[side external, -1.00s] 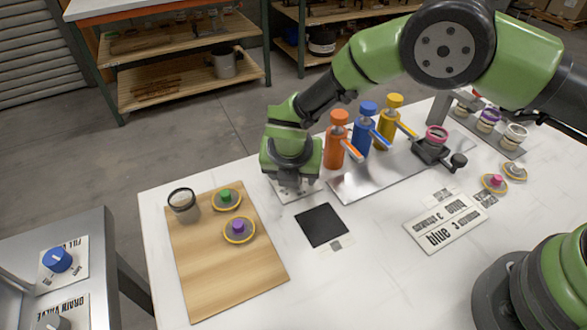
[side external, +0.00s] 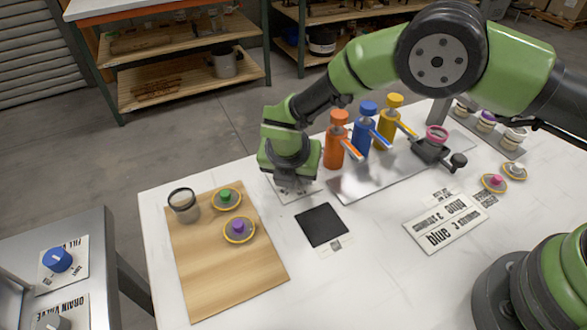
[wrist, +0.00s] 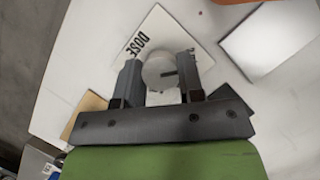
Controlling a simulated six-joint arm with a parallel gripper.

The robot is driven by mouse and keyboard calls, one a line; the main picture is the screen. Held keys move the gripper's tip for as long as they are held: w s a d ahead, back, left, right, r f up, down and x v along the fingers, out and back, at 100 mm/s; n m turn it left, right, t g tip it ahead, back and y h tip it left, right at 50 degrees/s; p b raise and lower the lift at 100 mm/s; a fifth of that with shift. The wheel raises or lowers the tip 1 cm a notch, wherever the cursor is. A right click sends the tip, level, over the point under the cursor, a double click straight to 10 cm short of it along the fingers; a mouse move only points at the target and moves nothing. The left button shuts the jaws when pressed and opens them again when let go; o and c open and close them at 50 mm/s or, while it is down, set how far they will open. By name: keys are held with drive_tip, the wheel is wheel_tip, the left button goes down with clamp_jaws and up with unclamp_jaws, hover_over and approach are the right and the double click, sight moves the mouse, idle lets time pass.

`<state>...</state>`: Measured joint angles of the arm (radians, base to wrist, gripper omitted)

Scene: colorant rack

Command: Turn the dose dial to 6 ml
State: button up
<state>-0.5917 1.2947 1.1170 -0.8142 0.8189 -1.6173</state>
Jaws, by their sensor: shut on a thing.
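The dose dial (wrist: 159,74) is a round pale knob with a dark mark on its top, seen in the wrist view. It sits on a white plate (wrist: 147,32) lettered DOSE. My gripper (wrist: 158,68) is shut on the dial, with one finger on each side of it. In the side external view my gripper (side external: 293,181) is low over the plate (side external: 310,190), left of the orange bottle, and hides the dial. The scale marks are not readable, so I cannot tell the dial's setting.
Orange (side external: 337,146), blue (side external: 364,130) and yellow (side external: 390,125) pump bottles stand close on the right. A dark square pad (side external: 321,225) lies in front. A wooden board (side external: 225,275) with a jar (side external: 183,206) and two lids is on the left.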

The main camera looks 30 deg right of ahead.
drive_tip(key=m+g+h, duration=0.1)
drive_tip(key=m, duration=0.3)
drive_tip(key=shift+m+g, duration=0.7)
drive_tip(key=shift+m, duration=1)
drive_tip(key=shift+m+h, duration=0.3)
drive_tip(key=shift+h, duration=0.1)
drive_tip(key=o, duration=0.9)
drive_tip(key=v, duration=0.5)
drive_tip(key=shift+w+r, duration=0.1)
drive_tip(key=shift+r, duration=0.1)
wheel_tip(320, 180, up, 7)
drive_tip(key=shift+f, duration=0.15)
